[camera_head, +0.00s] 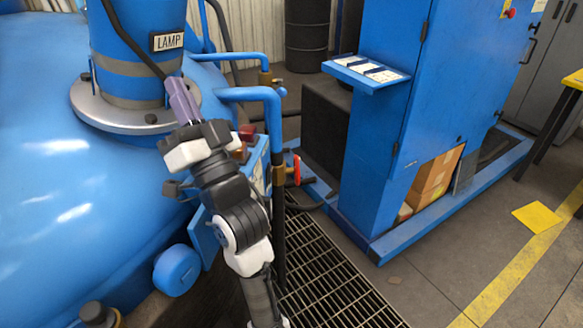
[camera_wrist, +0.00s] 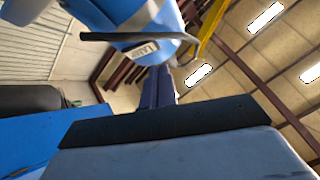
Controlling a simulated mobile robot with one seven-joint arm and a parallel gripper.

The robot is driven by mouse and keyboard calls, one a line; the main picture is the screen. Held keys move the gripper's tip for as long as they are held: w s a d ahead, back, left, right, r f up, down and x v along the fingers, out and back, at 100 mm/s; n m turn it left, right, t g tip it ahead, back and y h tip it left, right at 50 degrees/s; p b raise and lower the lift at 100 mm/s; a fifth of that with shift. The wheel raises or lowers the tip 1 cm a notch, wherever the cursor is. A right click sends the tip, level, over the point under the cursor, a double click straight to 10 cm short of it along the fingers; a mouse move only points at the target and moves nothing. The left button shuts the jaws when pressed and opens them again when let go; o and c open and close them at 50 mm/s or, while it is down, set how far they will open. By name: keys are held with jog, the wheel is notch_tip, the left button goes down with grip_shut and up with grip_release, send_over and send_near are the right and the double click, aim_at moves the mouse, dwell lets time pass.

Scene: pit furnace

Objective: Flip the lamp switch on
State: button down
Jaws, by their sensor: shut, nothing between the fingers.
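A blue column with grey bands (camera_head: 128,50) rises from the round flange of a big blue tank and carries a white plate marked LAMP (camera_head: 168,41). The LAMP plate also shows in the wrist view (camera_wrist: 143,49), upper middle. My gripper (camera_head: 179,84) has its purple fingers shut and empty, pointing up at the column just below the plate. I cannot tell whether the fingertips touch anything. In the wrist view the fingers (camera_wrist: 157,75) point toward the plate's lower right. No switch lever can be made out in either view; the fingers may hide it.
A black cable (camera_head: 124,30) runs down the column toward my fingertips. Blue pipes (camera_head: 252,94) and a red-handled valve (camera_head: 297,170) stand right of my arm. A blue cabinet (camera_head: 400,110) stands farther right. Floor grating (camera_head: 325,275) lies between.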

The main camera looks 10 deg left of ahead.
jog(key=w+d+f+m+g+h+b, duration=0.1)
jog(key=w+d+f+m+h+b, duration=0.2)
jog(key=w+d+f, duration=0.4)
jog(key=w+d+f+m+h, duration=0.35)
jog(key=w+f+m, duration=0.2)
jog(key=f, duration=0.45)
jog(key=m+g+b, duration=0.2)
jog(key=m+g, duration=0.1)
jog(key=m, duration=0.3)
send_near(271, 175)
jog(key=d, duration=0.7)
jog(key=shift+r+h, duration=0.15)
jog(key=shift+h, duration=0.2)
jog(key=shift+a, duration=0.1)
jog(key=s+a+p+x, duration=0.1)
jog(key=x, duration=0.5)
jog(key=s+p+x, duration=0.1)
jog(key=x, duration=0.5)
jog(key=shift+w+a+r+p, duration=0.3)
jog(key=shift+a+p, duration=0.05)
jog(key=shift+a, duration=0.35)
